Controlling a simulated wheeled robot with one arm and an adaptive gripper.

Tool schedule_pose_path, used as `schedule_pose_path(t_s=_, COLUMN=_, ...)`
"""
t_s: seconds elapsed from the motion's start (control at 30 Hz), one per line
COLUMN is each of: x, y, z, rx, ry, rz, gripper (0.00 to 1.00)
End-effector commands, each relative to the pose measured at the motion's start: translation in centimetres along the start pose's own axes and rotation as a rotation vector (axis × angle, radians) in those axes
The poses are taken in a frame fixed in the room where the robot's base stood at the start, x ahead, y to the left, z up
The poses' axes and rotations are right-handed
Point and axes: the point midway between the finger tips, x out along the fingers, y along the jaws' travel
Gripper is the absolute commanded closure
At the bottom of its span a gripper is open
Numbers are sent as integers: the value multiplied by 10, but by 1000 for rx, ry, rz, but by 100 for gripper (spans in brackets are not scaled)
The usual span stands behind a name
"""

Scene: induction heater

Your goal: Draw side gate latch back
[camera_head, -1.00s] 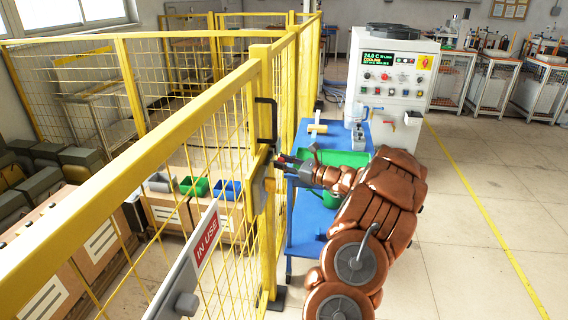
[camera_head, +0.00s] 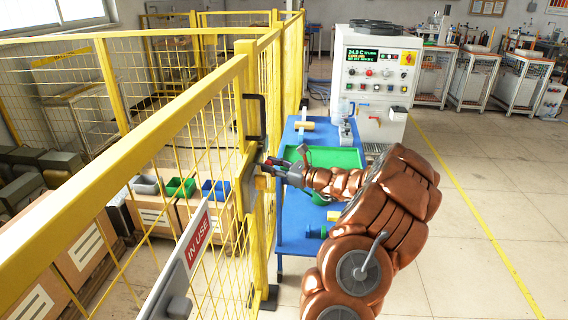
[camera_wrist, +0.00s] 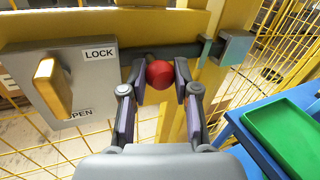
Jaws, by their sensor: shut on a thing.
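The side gate latch (camera_wrist: 88,98) shows in the wrist view as a grey plate marked LOCK and OPEN with an upright yellow handle (camera_wrist: 52,86). A dark bolt bar (camera_wrist: 222,62) runs right from the plate across the yellow posts, toward a grey-teal bracket (camera_wrist: 237,46). A red round knob (camera_wrist: 159,74) stands out from the bar. My gripper (camera_wrist: 160,80) is shut on the knob, one finger on each side. In the head view my gripper (camera_head: 271,167) is at the latch on the gate post; the knob is hard to make out there.
Yellow mesh fence (camera_head: 115,165) runs along the left, with a black gate handle (camera_head: 256,117) above the latch. A blue table (camera_head: 292,225) with a green tray (camera_head: 338,157) stands close behind my arm. A white heater cabinet (camera_head: 375,80) stands beyond. The floor at right is clear.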

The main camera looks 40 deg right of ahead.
Motion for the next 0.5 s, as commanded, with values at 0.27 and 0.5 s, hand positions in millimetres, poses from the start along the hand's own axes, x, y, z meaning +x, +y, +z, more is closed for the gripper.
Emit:
schedule_pose_path(t_s=0.27, x=-6, y=27, z=3, rx=0, ry=-2, rz=9, gripper=100)
schedule_pose_path(t_s=0.5, x=-6, y=31, z=3, rx=-1, ry=0, rz=14, gripper=100)
